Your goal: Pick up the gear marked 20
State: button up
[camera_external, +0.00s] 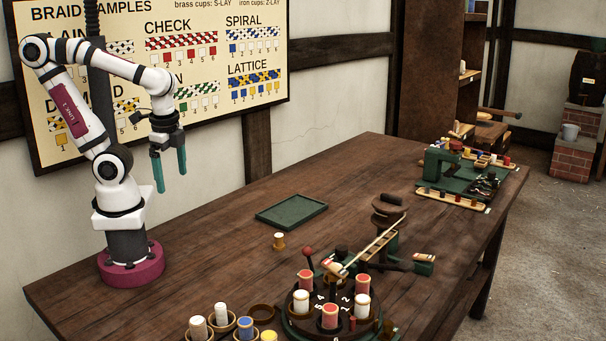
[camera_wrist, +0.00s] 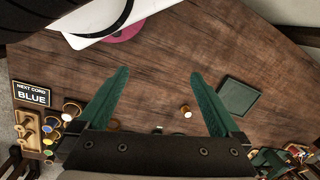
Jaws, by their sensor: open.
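No gear marked 20 can be made out in either view; if it is among the small parts by the braiding machine, it is too small to tell. My gripper (camera_external: 170,182) is open and empty, pointing down in the air above the left part of the table, near my base. In the wrist view, its two green fingers (camera_wrist: 160,74) stand wide apart with bare wood between them. The numbered black disc (camera_external: 318,317) at the front of the external view carries several red and white spools.
An empty green tray (camera_external: 291,211) lies mid-table, with a small light spool (camera_external: 279,241) nearby. Cups of coloured spools (camera_external: 221,318) stand at the front. A wooden winding device (camera_external: 376,243) and a green machine (camera_external: 440,165) stand to the right.

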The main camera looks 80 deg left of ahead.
aim_at(279, 242)
jog(key=c, duration=0.5)
jog(key=w+a+f+n+g+h, duration=0.1)
jog(key=w+a+n+g+h, duration=0.15)
jog(key=w+n+h, duration=0.85)
jog(key=shift+c, duration=0.2)
jog(key=w+a+f+n+t+h, duration=0.1)
jog(key=w+a+f+n+t, duration=0.1)
jog(key=w+a+f+n, duration=0.2)
jog(key=w+a+f+n+t+h, duration=0.1)
jog(key=w+a+f+n, duration=0.3)
jog(key=a+f+n, duration=0.1)
jog(key=w+a+f+n+t+h, duration=0.1)
jog(key=w+a+f+n+t, duration=0.1)
jog(key=a+f+n, duration=0.3)
jog(key=shift+w+a+n+t+h, duration=0.15)
jog(key=shift+w+n+t+h, duration=0.3)
jog(key=shift+w, duration=0.45)
jog(key=shift+w+f+n, duration=0.1)
jog(key=shift+f+n, duration=0.15)
jog(key=x, duration=1)
jog(key=f+x, duration=0.1)
jog(key=x, duration=0.4)
jog(key=shift+s, duration=0.3)
